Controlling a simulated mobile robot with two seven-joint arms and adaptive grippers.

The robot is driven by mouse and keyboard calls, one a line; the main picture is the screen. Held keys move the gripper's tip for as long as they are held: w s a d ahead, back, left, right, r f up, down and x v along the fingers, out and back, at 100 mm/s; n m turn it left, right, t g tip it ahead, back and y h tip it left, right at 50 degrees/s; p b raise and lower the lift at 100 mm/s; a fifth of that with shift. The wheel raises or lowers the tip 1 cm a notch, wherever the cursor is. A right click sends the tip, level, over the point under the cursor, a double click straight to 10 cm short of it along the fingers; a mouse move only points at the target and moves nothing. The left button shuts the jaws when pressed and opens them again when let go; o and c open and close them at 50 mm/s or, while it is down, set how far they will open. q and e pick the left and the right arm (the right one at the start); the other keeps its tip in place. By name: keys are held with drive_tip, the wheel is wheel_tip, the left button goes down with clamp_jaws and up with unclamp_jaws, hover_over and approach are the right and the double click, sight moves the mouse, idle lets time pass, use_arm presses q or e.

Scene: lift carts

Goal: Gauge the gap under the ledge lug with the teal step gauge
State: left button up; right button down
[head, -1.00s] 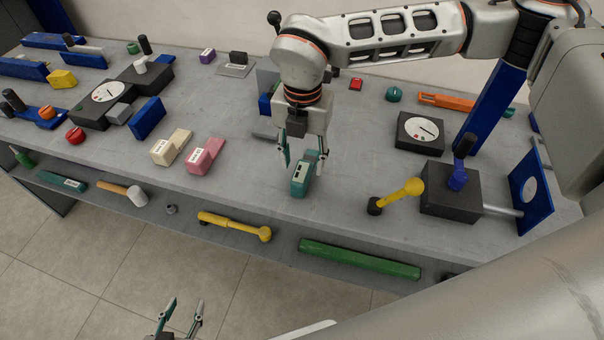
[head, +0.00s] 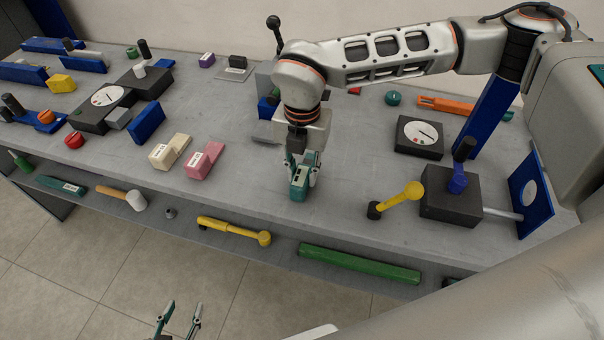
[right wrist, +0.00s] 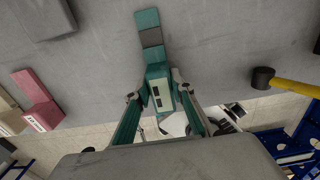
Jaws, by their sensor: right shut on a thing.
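The teal step gauge (head: 299,187) is at the front middle of the grey bench. My right gripper (head: 303,166) reaches down from above and is shut on it. In the right wrist view the gauge (right wrist: 158,75) lies between the fingers (right wrist: 160,97), its teal and dark stepped end pointing away from the palm. I cannot tell whether it still touches the bench. My left gripper (head: 178,318) is open and empty, low in front of the bench. I cannot pick out the ledge lug for certain; a blue and grey fixture (head: 264,106) is partly hidden behind my right arm.
Cream (head: 170,148) and pink (head: 205,160) stepped blocks lie left of the gauge. A yellow-handled tool (head: 402,199) and a black block with a blue lever (head: 450,205) stand right. A dial box (head: 419,137) is behind. The lower shelf holds a green bar (head: 358,263).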

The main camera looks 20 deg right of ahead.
sight(302, 171)
use_arm(q)
drive_tip(key=shift+s+d+r+p, duration=0.1)
drive_tip(key=shift+r+p, duration=0.2)
drive_tip(key=shift+p, duration=0.15)
use_arm(e)
wheel_tip(302, 171, up, 20)
